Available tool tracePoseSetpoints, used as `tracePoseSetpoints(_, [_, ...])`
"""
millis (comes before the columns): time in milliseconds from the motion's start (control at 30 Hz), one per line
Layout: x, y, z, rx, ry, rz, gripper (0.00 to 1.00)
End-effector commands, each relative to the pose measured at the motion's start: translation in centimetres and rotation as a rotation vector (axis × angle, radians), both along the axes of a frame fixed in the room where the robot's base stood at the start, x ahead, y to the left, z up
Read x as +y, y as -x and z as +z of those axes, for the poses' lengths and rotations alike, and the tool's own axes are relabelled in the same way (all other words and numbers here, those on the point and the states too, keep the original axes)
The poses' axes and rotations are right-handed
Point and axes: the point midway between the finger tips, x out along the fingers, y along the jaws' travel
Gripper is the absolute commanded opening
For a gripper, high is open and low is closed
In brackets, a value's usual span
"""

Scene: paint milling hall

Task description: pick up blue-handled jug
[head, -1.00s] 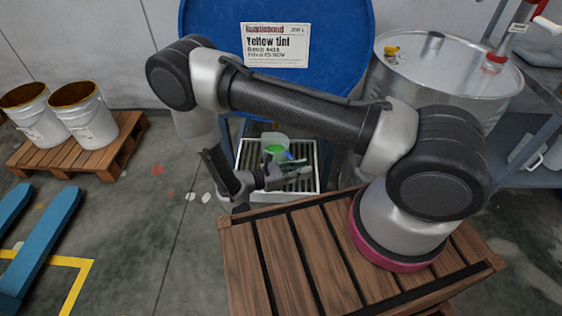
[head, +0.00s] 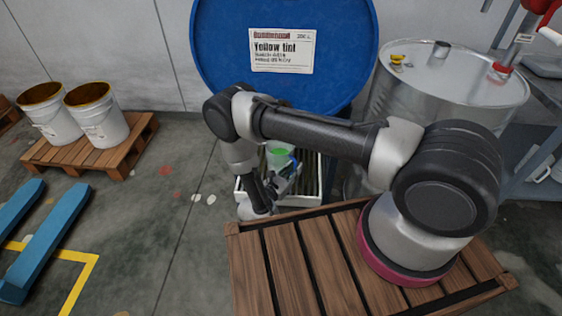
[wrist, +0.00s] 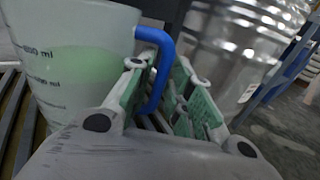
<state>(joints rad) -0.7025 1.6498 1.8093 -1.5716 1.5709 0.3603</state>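The jug is translucent with green contents and stands on the grated tray (head: 310,196) under the blue drum, partly hidden by my arm in the head view (head: 279,152). In the wrist view the jug (wrist: 75,65) fills the left side, with volume marks on its wall. Its blue handle (wrist: 164,62) faces my gripper. My gripper (wrist: 165,85) is open, with its green-padded fingers apart and the lower part of the handle between them, nearer the left finger. In the head view my gripper (head: 284,180) is beside the jug.
A blue drum (head: 285,90) labelled yellow tint lies just above the tray. A steel drum (head: 400,105) stands right of it, close to my gripper in the wrist view. Two white buckets (head: 100,122) stand on a pallet at left.

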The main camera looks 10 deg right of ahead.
Motion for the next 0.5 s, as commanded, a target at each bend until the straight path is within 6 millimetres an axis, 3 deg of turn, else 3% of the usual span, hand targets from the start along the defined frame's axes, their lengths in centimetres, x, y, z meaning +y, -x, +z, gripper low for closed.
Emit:
tracePoseSetpoints(300, [-0.63,-0.56,0.02,0.0,0.0,0.001,0.21])
tracePoseSetpoints(400, [-0.63,-0.55,0.02,0.0,0.0,0.0,0.02])
tracePoseSetpoints(500, [-0.63,-0.55,0.02,0.0,0.0,0.0,0.0])
